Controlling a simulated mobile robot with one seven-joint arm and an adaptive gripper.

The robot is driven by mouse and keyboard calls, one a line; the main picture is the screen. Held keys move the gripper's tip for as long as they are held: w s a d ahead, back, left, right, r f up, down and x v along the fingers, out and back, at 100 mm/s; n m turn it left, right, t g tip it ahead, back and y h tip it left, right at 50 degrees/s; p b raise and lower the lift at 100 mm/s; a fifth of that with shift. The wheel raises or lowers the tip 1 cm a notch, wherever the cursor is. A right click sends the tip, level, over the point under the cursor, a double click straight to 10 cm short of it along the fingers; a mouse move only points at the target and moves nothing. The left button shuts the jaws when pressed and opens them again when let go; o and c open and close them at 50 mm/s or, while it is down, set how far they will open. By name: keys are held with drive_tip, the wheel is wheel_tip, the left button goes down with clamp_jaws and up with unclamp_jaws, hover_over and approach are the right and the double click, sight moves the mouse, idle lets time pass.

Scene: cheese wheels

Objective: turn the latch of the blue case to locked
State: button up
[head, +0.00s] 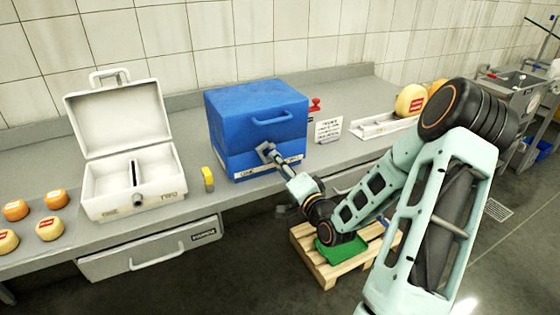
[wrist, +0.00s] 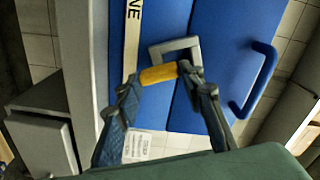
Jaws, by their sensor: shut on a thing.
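The blue case (head: 257,113) stands shut on the counter, its handle on the upper front. My gripper (head: 268,153) reaches the lower middle of its front, hiding most of the latch in the head view. In the wrist view my gripper (wrist: 158,74) has its two fingertips on either side of the orange-yellow latch piece (wrist: 160,73) and is shut on it. A grey square bracket (wrist: 192,45) is beside that piece, across the seam of the blue front. I cannot tell from these frames whether the latch is turned.
An open white case (head: 130,198) stands to the left, with a small yellow block (head: 207,179) between the cases. Cheese wheels (head: 50,229) lie at far left. A sign (head: 328,130) and a white tray (head: 384,125) are on the right. A pallet (head: 318,270) is below.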

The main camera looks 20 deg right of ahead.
drive_tip(key=m+p, duration=0.1)
drive_tip(key=m, duration=0.3)
drive_tip(key=shift+m+p, duration=0.3)
drive_tip(key=shift+p, duration=0.1)
idle(0.4)
drive_tip(key=o, duration=1.2)
drive_tip(key=shift+c, duration=0.2)
drive_tip(key=s, duration=1.2)
drive_tip(key=shift+d, duration=0.2)
